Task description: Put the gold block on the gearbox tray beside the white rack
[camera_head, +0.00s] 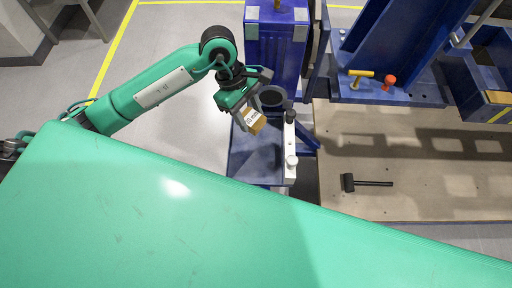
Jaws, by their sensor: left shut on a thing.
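The gold block (254,121) with a white label is between the fingers of my left gripper (247,112), which is shut on it. The gripper holds it over the upper left part of the blue gearbox tray (250,165); the height above the tray is hard to tell. The white rack (290,150) stands upright along the tray's right side, with a dark knob at its far end and a white knob lower down. A dark grey ring (271,97) lies just beyond the block. My right gripper is not in view.
A tall blue housing (277,45) stands behind the tray. To the right, a blue jig frame (395,50) carries a yellow-handled part (361,74) and a red knob (390,82). A black mallet (365,183) lies on the beige board (420,205). My green body covers the lower foreground.

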